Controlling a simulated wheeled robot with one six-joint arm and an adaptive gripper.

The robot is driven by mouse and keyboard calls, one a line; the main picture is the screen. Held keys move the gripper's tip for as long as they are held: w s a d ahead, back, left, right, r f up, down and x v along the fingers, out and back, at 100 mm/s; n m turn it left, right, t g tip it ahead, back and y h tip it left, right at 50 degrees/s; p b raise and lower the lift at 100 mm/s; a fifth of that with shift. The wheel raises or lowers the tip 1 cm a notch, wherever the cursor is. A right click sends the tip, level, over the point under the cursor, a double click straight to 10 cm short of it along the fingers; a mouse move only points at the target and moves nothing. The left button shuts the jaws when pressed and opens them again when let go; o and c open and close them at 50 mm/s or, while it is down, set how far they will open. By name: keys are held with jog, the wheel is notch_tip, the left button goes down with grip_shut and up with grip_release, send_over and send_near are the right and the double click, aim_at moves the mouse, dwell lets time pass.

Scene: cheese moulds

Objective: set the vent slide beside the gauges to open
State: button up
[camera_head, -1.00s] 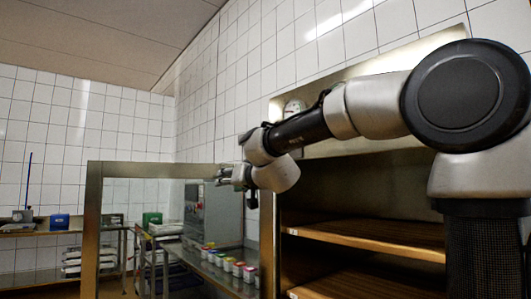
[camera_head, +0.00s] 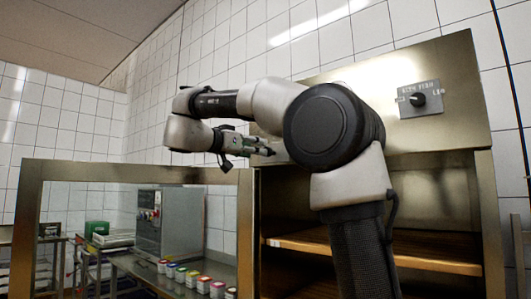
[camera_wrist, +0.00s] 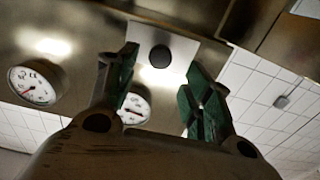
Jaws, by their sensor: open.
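In the wrist view a dark round knob (camera_wrist: 160,56) stands on a light plate (camera_wrist: 182,44) on the steel panel. It looks like the vent slide's knob; its setting cannot be read. Two white dial gauges are beside it, one at the left (camera_wrist: 28,88) and one (camera_wrist: 134,112) partly hidden by my left finger. My gripper (camera_wrist: 162,82) is open and empty, its green-padded fingers on either side of the knob in the picture. Contact is not visible. In the head view my gripper (camera_head: 268,150) is by the cabinet's upper panel, and my arm hides the gauges and slide.
The cabinet (camera_head: 440,215) has wooden shelves. A labelled plate with a black switch (camera_head: 418,99) is on its upper panel. A framed glass door (camera_head: 28,225) stands open at left. Behind it are a grey control box (camera_head: 170,222) and several small coloured-lid pots (camera_head: 203,284).

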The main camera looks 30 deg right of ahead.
aim_at(270, 152)
jog(key=x, duration=0.7)
jog(key=shift+w+d, duration=0.1)
jog(key=shift+d, duration=0.15)
grip_shut()
